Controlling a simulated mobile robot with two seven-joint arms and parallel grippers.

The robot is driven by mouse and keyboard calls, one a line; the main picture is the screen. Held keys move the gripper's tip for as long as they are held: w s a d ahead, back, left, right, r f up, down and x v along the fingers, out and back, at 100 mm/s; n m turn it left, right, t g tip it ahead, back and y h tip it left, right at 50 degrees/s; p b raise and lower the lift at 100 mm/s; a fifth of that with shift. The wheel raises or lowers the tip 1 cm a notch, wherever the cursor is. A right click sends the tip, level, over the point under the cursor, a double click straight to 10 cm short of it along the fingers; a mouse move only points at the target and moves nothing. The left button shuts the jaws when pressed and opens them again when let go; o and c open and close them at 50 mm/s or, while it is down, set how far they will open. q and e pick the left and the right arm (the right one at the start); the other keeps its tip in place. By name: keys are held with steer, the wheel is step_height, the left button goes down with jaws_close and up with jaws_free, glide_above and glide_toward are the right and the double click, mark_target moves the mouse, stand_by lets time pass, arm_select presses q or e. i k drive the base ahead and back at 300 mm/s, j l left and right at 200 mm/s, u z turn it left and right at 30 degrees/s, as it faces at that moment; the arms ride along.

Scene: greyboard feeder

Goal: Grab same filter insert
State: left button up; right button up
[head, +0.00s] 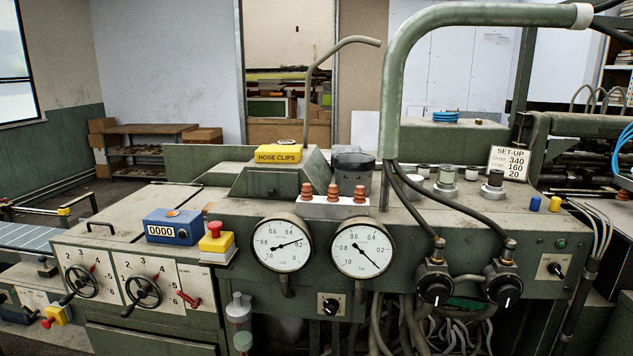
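Neither of my grippers is in the head view. Nothing in view is labelled as a filter insert, and I cannot tell which thing it is. Small grey cylinders stand on the machine top at the right, among them a larger one with a light top (446,177) and a dark-topped one (493,182). A small blue cylinder (535,203) and a small yellow cylinder (555,204) stand near the top's right front edge. A clear bowl-shaped unit (239,308) hangs on the machine's front, left of centre.

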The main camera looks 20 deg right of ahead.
mark_target(496, 177)
steer(key=z, duration=1.65)
steer(key=i+l, duration=0.5)
